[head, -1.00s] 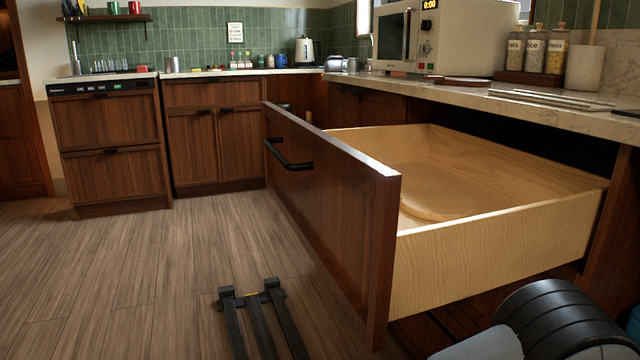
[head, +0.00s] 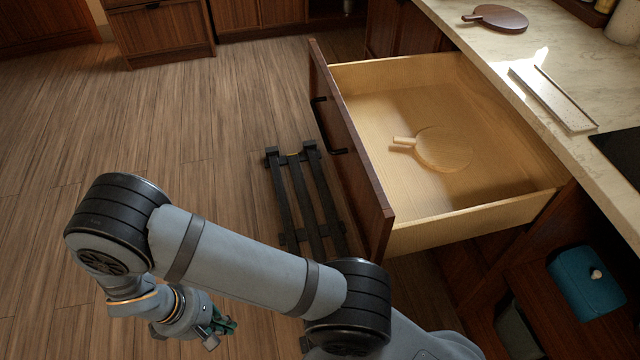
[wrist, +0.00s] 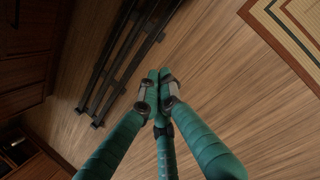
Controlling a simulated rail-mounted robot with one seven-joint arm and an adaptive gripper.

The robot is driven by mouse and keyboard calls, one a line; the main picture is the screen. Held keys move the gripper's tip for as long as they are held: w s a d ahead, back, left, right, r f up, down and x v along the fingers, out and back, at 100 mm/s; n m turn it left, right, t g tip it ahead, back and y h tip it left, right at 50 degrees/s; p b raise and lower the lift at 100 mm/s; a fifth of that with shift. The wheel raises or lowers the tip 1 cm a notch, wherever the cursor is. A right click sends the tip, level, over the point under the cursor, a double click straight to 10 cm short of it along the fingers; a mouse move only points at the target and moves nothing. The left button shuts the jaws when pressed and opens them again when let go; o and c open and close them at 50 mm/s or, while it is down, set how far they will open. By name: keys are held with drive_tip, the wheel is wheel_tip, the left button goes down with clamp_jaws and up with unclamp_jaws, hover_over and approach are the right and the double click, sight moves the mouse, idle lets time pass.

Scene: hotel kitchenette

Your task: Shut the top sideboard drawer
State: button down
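The top sideboard drawer (head: 475,217) stands pulled far out from under the counter. Its dark wood front (head: 352,160) faces left and carries a black bar handle (head: 330,127). A round wooden paddle board (head: 443,149) lies flat on the drawer floor. My gripper (head: 226,326) is low at the bottom left of the head view, well to the left of the drawer front and touching nothing. In the wrist view its green fingers (wrist: 160,78) meet at the tips with nothing between them. The drawer cannot be made out in the wrist view.
A black rail-like frame (head: 305,197) lies on the floor left of the drawer front. A dark round board (head: 497,18) and a pale flat tray (head: 552,98) rest on the counter. A blue box (head: 587,283) is at lower right. A patterned rug edge (wrist: 297,30) shows. Left floor is clear.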

sight(363, 220)
drive_tip(key=w+d+r+n+t+h+p, duration=0.1)
drive_tip(key=w+d+r+h, duration=0.1)
drive_tip(key=w+d+h, duration=0.6)
drive_tip(key=w+d+r+n+t+h, duration=0.1)
drive_tip(key=w+d+r+t+h, duration=0.25)
drive_tip(key=w+r, duration=0.55)
drive_tip(key=s+d+r+g+h, duration=0.3)
drive_tip(key=s+r, duration=0.3)
drive_tip(key=r, duration=0.1)
drive_tip(key=shift+y, duration=0.25)
drive_tip(key=d+p, duration=0.1)
drive_tip(key=d, duration=0.3)
drive_tip(key=w+d+p, duration=0.1)
drive_tip(key=d, duration=0.4)
drive_tip(key=d+p, duration=0.1)
drive_tip(key=d, duration=0.3)
drive_tip(key=shift+w+d+r, duration=0.15)
drive_tip(key=shift+w, duration=0.2)
